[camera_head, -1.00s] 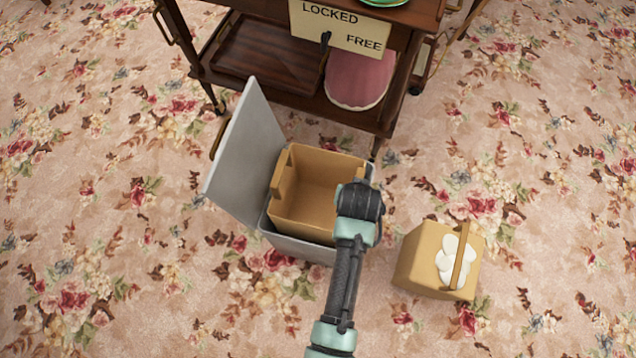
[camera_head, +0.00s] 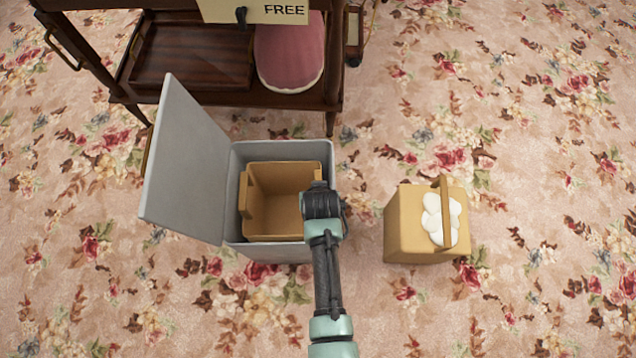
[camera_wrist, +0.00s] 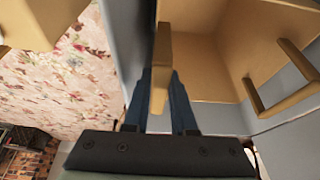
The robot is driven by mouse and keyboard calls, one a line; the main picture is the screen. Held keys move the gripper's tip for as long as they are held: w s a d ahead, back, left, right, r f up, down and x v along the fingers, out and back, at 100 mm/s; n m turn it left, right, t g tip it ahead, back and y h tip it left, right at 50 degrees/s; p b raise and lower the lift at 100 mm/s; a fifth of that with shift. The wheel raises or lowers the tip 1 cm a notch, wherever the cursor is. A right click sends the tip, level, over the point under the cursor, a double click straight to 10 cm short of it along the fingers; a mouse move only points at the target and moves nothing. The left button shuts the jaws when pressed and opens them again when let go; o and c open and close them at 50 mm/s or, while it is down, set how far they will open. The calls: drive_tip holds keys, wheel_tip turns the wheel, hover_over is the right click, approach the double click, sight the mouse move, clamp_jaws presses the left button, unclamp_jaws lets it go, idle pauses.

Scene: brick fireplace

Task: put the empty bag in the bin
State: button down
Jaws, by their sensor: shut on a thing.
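The empty bag (camera_head: 285,195) is tan, box-shaped and open-topped, with nothing inside. It sits within the mouth of the grey bin (camera_head: 327,160), whose lid (camera_head: 187,165) stands open on the left. Whether the bag touches the bin's bottom cannot be told. My gripper (camera_wrist: 160,88) is shut on a handle of the bag (camera_wrist: 215,55), a tan strip between its blue fingers. In the head view my wrist covers the bag's right edge and hides the fingertips. Grey bin wall (camera_wrist: 285,140) shows beside the bag in the wrist view.
A second tan bag (camera_head: 405,225) holding several white rounded things (camera_head: 440,215) stands on the floral carpet right of the bin. A dark wooden trolley (camera_head: 230,98) with a pink cushion (camera_head: 290,55) and a sign (camera_head: 255,10) stands behind. Carpet is clear at far right.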

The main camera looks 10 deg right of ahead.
drive_tip(key=shift+f, duration=0.45)
drive_tip(key=shift+f+b, duration=0.3)
drive_tip(key=shift+f, duration=0.25)
drive_tip(key=c, duration=1)
unclamp_jaws()
